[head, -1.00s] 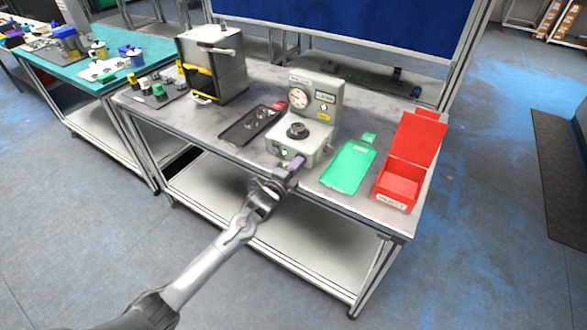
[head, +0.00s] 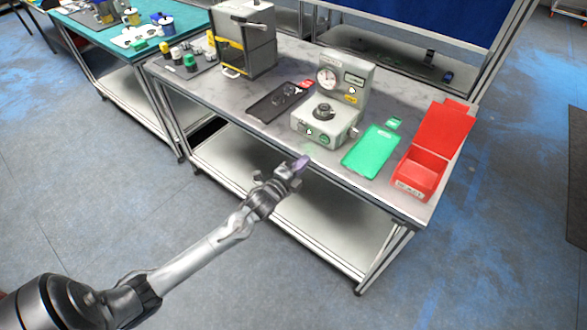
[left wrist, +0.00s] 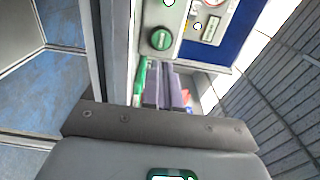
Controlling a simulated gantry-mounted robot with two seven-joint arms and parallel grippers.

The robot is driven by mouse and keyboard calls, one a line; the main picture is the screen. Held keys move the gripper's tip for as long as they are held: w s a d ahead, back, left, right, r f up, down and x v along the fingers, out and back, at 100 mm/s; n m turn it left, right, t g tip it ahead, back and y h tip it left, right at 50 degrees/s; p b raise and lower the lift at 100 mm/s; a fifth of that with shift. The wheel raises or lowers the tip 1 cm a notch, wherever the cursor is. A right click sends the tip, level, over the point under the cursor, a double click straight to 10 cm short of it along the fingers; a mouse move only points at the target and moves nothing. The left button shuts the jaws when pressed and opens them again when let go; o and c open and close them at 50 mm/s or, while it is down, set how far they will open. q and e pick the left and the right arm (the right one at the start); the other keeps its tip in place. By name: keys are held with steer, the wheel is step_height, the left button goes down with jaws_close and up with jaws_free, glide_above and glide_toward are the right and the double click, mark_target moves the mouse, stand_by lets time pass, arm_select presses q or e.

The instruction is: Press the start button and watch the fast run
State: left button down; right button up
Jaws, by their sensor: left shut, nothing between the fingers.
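The grey test machine (head: 308,141) stands on the table, with a round dial gauge (head: 327,78) on its upright back part and a black round fixture on its base. A green round button (head: 325,137) is on the base's front; a green round button also shows in the left wrist view (left wrist: 160,38). My left gripper (head: 301,163) is in front of the machine, near the table's front edge, apart from the machine. Its purplish fingers (left wrist: 172,88) are shut and empty. My right gripper is in neither view.
A green tray (head: 370,152) and an open red bin (head: 425,170) stand right of the machine. A black tray (head: 272,106) lies left of it. A grey and yellow machine (head: 245,40) is further left. Floor in front is clear.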

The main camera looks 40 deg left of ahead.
arm_select(q)
steer(key=shift+s+d, duration=0.2)
steer(key=shift+s, duration=1.85)
stand_by(0.6)
